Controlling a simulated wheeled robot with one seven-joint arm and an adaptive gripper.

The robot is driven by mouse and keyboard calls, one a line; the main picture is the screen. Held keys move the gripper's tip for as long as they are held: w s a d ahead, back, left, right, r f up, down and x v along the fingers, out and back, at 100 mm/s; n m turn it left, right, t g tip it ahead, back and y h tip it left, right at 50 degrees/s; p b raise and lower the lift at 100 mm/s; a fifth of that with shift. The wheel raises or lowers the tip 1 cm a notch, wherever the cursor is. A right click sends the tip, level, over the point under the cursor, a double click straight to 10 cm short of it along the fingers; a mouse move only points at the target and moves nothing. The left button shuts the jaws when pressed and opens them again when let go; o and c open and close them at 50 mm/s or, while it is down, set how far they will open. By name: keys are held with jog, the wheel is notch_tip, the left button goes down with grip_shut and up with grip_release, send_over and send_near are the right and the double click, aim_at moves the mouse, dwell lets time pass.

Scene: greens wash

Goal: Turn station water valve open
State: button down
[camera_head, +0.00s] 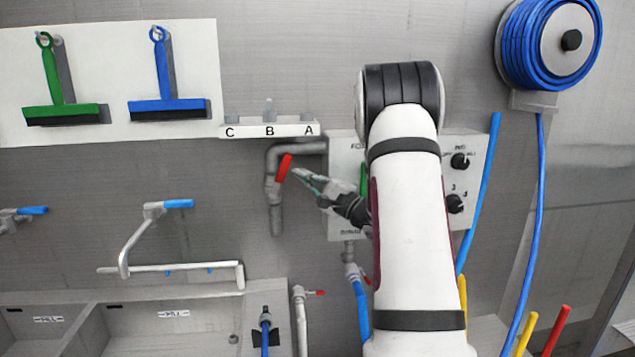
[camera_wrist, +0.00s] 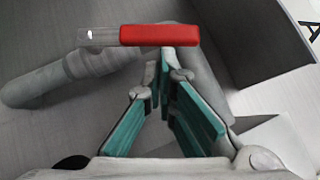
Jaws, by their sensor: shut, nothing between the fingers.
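The valve has a red lever handle (camera_head: 283,168) on a bent grey pipe (camera_head: 273,205) beside the control panel. In the head view the lever slants, its top leaning right. In the wrist view the red lever (camera_wrist: 160,36) lies across the picture, just beyond my fingertips, with the grey pipe (camera_wrist: 45,82) behind it. My gripper (camera_head: 305,179) is shut and empty, with its teal finger pads pointing left toward the lever. The tips (camera_wrist: 166,66) are close to the lever; I cannot tell whether they touch it.
The control panel (camera_head: 345,150) with black knobs (camera_head: 459,160) is partly hidden behind my arm. A shelf (camera_head: 270,128) labelled C, B, A sits above the pipe. Sinks (camera_head: 190,318) with blue-handled taps (camera_head: 178,204) are at lower left. A blue hose reel (camera_head: 548,45) hangs upper right.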

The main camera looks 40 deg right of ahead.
aim_at(281, 177)
jog(key=shift+w+r, duration=0.1)
jog(key=shift+w, duration=0.2)
jog(key=shift+a, duration=0.1)
jog(key=w+a+r+n+g+b, duration=0.1)
jog(key=n, duration=0.1)
jog(key=a+r+n+g+b, duration=0.1)
jog(key=g+b, duration=0.1)
jog(key=shift+w+a+r+n, duration=0.1)
jog(key=shift+w+r+n, duration=0.15)
jog(key=shift+w+n, duration=0.15)
jog(key=shift+s, duration=0.15)
dwell(0.3)
